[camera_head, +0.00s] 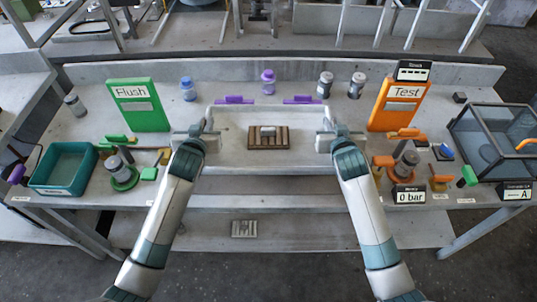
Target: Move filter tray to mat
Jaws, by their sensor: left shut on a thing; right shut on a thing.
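A pale grey rectangular tray (229,144) is in the middle of the head view, at the front of the bench. A brown slatted piece with a small light block on it (268,137) lies inside the tray. My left gripper (205,133) is shut on the tray's left side, and my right gripper (327,134) is shut on its right side. The fingertips are small and partly hidden. I cannot tell whether the tray rests on the bench or is held just above it. No mat can be clearly made out.
Two purple pieces (235,100) (302,100) lie behind the tray. A green Flush board (138,104) and a teal bin (64,167) stand left. Several small bottles line the back.

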